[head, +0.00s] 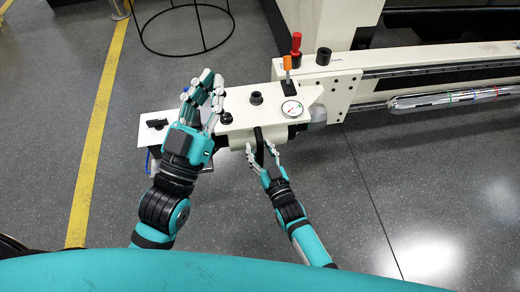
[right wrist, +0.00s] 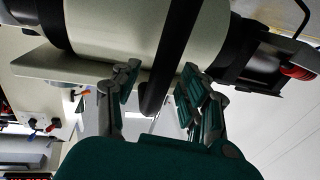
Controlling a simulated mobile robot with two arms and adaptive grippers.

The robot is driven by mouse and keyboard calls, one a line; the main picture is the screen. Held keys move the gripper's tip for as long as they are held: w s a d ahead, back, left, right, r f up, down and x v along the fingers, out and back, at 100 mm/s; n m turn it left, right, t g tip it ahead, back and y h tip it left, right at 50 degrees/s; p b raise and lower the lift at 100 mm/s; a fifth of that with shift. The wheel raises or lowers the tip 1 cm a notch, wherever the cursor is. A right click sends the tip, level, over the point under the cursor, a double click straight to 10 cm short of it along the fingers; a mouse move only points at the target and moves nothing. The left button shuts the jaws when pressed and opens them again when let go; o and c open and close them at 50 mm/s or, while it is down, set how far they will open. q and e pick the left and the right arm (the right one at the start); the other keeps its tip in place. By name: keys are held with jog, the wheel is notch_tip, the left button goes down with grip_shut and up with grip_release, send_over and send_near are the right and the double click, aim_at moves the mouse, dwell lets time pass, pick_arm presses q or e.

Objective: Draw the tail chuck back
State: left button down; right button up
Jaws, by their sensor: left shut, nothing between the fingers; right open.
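The cream tail chuck unit (head: 238,106) stands at the left end of a long rail. It carries a gauge (head: 292,108), an orange-handled lever (head: 287,66) and black knobs. A black bar handle (head: 259,146) sticks out from its near side; it also crosses the right wrist view (right wrist: 166,62). My right gripper (head: 262,148) is open, its fingers on either side of the handle, apart from it as far as I can see. The same fingers flank it in the right wrist view (right wrist: 157,82). My left gripper (head: 211,82) is shut and empty, raised over the unit's left part.
A silver cylinder (head: 455,97) with coloured bands lies along the rail (head: 435,70) at right. A red-handled lever (head: 296,43) and a black knob (head: 323,56) stand behind the unit. The grey floor in front is clear. A black ring stand (head: 187,50) is behind.

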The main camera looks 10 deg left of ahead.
jog(key=v, duration=1.2)
jog(key=shift+r, duration=0.15)
